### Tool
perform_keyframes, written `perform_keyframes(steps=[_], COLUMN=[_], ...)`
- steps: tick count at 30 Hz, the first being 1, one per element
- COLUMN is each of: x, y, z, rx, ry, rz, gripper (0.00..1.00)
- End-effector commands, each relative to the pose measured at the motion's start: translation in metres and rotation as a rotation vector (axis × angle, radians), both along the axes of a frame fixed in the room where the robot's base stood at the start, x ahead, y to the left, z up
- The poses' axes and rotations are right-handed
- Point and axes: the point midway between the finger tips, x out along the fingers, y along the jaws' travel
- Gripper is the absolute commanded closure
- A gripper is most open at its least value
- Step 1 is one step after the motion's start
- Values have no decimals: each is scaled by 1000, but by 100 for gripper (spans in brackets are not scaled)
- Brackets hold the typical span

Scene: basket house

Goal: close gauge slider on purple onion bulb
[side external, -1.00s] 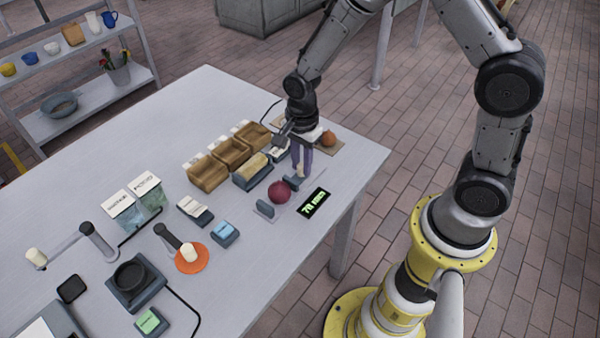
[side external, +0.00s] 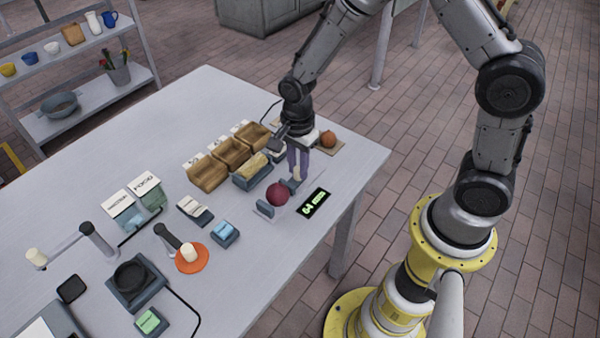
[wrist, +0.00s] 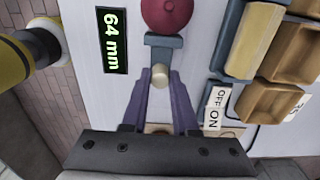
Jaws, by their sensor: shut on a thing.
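The purple onion bulb (side external: 278,194) rests on the gauge between its fixed jaw (side external: 265,208) and its slider (side external: 289,186). In the wrist view the bulb (wrist: 167,14) sits just beyond the blue-grey slider block (wrist: 163,45); they look close, but I cannot tell if they touch. The slider has a cream knob (wrist: 160,75). My gripper (wrist: 160,80) is shut on the slider's knob, with its purple fingers on either side; it also shows in the side view (side external: 298,172). The gauge display (wrist: 111,40) reads 64 mm.
Several brown bins (side external: 208,174) stand behind the gauge, with a blue-grey tray (side external: 250,172) beside them. An orange-brown bulb (side external: 328,139) lies on a board to the right. An OFF/ON switch (wrist: 216,108) is close to my gripper. The table's front right is clear.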

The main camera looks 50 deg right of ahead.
Motion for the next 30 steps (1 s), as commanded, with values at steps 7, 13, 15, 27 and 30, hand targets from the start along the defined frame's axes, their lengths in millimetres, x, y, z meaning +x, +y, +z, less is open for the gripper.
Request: perform_keyframes(steps=[7, 13, 15, 27, 30], x=[0, 0, 0, 1, 1], y=[3, 3, 3, 11, 11], z=[0, 0, 0, 0, 0], rx=[0, 0, 0, 1, 1], ry=[-1, -1, -1, -2, -2], rz=[0, 0, 0, 1, 0], gripper=[85, 85, 85, 85, 85])
